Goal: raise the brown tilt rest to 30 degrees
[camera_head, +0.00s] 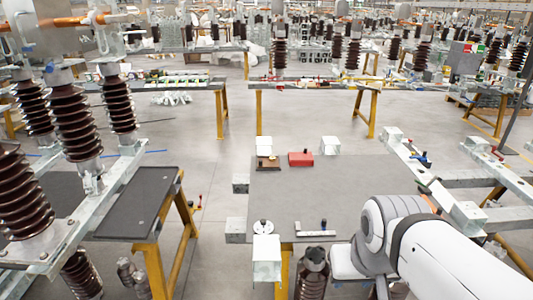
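A small brown block-like piece (267,163), which looks like the brown tilt rest, sits at the far left of the grey table top in front of me. A small dark knob-like part shows on top of it. It looks low and flat, but it is too small to read its angle. My white and grey arm comes in from the lower right and bends near the table's right front corner, well apart from the brown piece. My gripper's fingers do not show.
A red block (301,158) sits just right of the brown piece. A white round disc (263,226) and a white L-shaped piece (315,229) lie near the front edge of the grey table (345,190). The table's middle is clear. Ribbed brown insulators (76,127) stand left.

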